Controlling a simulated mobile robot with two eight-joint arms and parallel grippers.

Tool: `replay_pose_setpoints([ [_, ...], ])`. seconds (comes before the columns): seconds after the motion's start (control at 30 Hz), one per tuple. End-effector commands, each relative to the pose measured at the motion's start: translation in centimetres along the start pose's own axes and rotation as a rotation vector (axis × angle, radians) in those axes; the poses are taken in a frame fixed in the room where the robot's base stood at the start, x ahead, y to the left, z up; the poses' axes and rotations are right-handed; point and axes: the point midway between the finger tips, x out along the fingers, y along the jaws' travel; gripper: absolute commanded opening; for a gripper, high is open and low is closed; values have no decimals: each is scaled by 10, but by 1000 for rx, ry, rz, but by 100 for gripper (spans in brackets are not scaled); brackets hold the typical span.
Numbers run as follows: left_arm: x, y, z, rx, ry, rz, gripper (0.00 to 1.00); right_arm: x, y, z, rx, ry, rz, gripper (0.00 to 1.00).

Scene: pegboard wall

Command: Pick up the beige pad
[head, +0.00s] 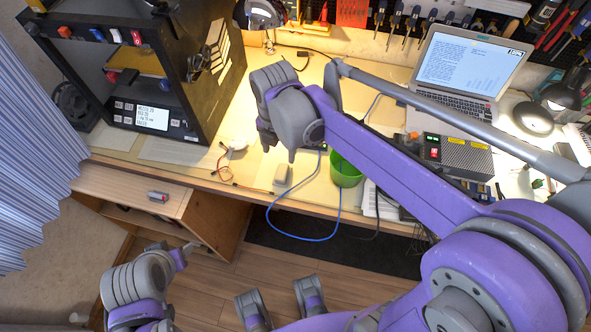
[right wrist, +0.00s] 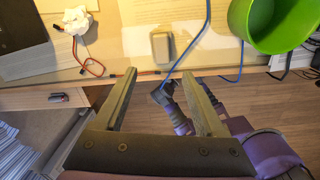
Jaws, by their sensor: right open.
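The beige pad (head: 281,174) is a small pale block near the front edge of the desk, left of the green bin. In the right wrist view the beige pad (right wrist: 160,45) lies just past the fingertips, roughly centred between them. My right gripper (head: 280,148) hangs over the desk above and slightly behind the pad in the head view. In the wrist view the right gripper (right wrist: 158,72) is open, with nothing between its two fingers. My left arm is low at the bottom left, off the desk; its fingers cannot be made out clearly.
A green bin (head: 345,172) stands close to the pad's right. A blue cable (head: 272,218) hangs over the desk edge beside it. A white crumpled object (right wrist: 76,20) and red wires lie left. A black printer-like machine (head: 215,95) and a laptop (head: 466,68) stand farther off.

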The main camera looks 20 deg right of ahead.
Motion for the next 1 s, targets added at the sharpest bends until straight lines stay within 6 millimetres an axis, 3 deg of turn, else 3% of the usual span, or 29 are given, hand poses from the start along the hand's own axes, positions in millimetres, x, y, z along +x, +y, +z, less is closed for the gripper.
replay_pose_setpoints([
  [0.2, 4, 0, 3, 0, -2, 0, 50, 12, 12, 2, -191, 22, -25, 72],
  [0.43, 7, 0, 5, 0, -3, 0, 50, 48, 11, 2, -196, 23, -25, 72],
  [0.67, 9, 0, 6, 0, -4, 0, 50, 66, 9, 1, -194, 22, -24, 72],
  [1.0, 12, 0, 8, 0, -5, 0, 50, 111, 2, 1, -194, 22, -24, 72],
])
